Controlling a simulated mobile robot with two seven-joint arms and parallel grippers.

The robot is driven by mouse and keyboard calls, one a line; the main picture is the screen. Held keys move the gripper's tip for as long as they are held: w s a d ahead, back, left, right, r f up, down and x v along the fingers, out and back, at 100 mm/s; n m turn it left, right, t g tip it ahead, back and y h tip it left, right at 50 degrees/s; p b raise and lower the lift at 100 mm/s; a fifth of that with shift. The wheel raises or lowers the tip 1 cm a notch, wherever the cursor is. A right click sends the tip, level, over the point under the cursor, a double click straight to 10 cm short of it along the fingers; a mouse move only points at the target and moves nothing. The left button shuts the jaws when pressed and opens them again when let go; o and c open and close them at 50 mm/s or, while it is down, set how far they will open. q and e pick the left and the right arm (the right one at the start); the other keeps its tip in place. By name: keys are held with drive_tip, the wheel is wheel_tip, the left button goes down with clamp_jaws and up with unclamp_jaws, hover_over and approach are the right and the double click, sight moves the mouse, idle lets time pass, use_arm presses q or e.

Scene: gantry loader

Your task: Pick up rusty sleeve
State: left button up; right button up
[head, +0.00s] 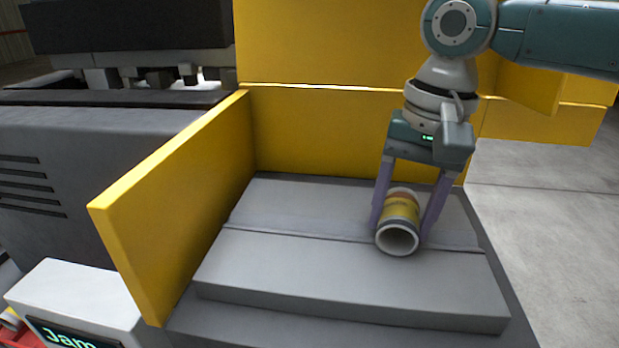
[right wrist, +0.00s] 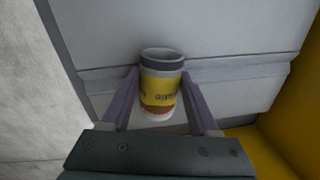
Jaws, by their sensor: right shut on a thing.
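The sleeve (head: 403,208) is a short hollow tube with a yellow and rusty-brown band and a pale open end facing the camera. It lies on its side on the grey stepped bed, close to the step line. My right gripper (head: 402,218) comes from above, its purple fingers on both sides of the sleeve, shut on it. The right wrist view shows the sleeve (right wrist: 160,88) between the fingers (right wrist: 160,92), with a yellow label, a brown band and a grey rim. I cannot tell whether it still touches the bed. My left gripper is not in view.
The grey bed (head: 350,283) is otherwise bare. A yellow side wall (head: 175,215) stands at its left and a yellow back wall (head: 320,135) behind it. A white box with a display reading "Jam" (head: 75,300) is at the lower left. Open floor (head: 550,220) lies right.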

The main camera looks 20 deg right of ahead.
clamp_jaws()
drive_tip(key=shift+r, duration=0.1)
idle(0.3)
